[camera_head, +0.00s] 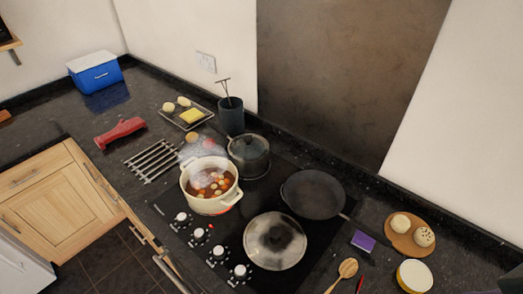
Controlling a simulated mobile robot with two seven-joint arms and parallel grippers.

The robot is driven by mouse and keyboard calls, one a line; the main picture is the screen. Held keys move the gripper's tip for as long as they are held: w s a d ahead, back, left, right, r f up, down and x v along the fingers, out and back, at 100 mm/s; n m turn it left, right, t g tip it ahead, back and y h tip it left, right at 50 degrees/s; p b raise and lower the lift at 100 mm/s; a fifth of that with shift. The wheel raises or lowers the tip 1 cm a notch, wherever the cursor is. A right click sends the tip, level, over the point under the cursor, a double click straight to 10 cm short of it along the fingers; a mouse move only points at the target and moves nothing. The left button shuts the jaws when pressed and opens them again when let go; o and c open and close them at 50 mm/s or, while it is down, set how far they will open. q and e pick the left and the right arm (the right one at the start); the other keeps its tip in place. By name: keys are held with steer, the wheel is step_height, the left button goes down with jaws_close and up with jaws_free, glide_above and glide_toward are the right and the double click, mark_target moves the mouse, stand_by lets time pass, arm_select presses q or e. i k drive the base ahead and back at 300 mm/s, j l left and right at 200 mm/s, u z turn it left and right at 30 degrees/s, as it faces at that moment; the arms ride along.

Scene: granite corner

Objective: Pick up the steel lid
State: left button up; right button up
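The steel lid (275,241) is a round, shiny grey disc with a small knob near its middle. It lies at the front right of the black hob, right of the control knobs. Whether it rests on the hob itself or on a burner or pan beneath cannot be told. Neither of my grippers shows in the head view, and nothing is touching the lid.
A steaming cream pot of stew (209,185) stands left of the lid. A dark lidded pot (249,156) is behind, and a dark frying pan (313,194) is close behind right. A purple sponge (362,241) and wooden spoon (347,268) lie right.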

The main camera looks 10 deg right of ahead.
mark_target(273, 241)
steer(key=i+j+z, duration=0.5)
steer(key=j, duration=0.15)
steer(key=i+j+z, duration=0.2)
steer(key=j, duration=0.15)
steer(key=i+j+z, duration=0.1)
steer(key=j+z, duration=0.15)
steer(key=j, duration=0.15)
steer(key=i+j+z, duration=0.25)
steer(key=j, duration=0.15)
steer(key=k, duration=0.1)
